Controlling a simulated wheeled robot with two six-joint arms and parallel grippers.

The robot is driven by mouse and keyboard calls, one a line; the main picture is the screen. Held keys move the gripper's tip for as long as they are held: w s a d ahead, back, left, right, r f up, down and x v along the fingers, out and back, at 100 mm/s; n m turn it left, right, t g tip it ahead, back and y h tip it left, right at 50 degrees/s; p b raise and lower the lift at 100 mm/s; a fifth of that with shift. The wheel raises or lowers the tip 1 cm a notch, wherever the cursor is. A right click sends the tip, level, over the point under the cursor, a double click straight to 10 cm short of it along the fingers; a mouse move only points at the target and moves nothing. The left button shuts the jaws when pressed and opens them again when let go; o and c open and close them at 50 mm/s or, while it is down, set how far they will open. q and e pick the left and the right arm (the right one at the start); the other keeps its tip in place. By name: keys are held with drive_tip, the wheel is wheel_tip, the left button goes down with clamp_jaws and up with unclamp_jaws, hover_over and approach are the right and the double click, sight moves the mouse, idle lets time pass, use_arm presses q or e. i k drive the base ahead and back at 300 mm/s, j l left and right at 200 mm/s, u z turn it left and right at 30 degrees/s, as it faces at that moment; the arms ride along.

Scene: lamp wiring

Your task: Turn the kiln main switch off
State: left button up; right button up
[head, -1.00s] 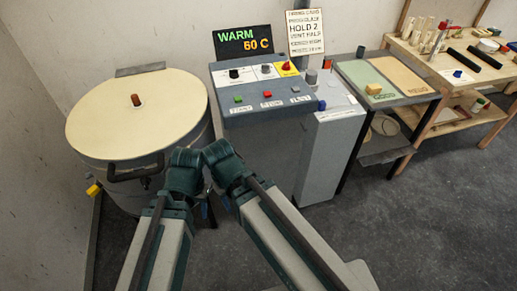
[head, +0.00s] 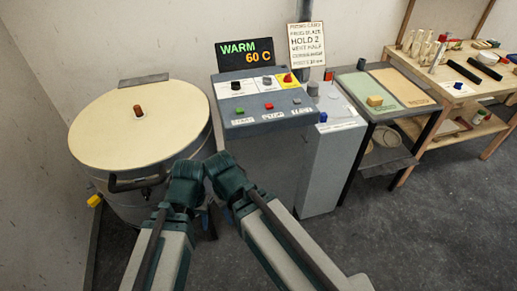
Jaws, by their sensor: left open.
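The kiln control panel (head: 270,121) stands at the centre. A red knob on a yellow plate (head: 288,78), at the panel's upper right, looks like the main switch; its exact angle is too small to read. The display (head: 245,54) is lit and reads WARM 60 C. The round kiln (head: 120,135) stands to the left with its lid down. My left gripper (head: 207,215) is open, low between the kiln and the panel, mostly hidden behind my arm, and apart from the knob. My right gripper is hidden behind its own wrist.
To the right are a table with green and tan mats (head: 405,86) and a wooden bench (head: 452,88) with tools. The floor in front is clear.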

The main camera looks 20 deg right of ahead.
sight(288, 79)
drive_tip(key=l+z, duration=0.1)
drive_tip(key=z, duration=1.55)
drive_tip(key=i, duration=0.55)
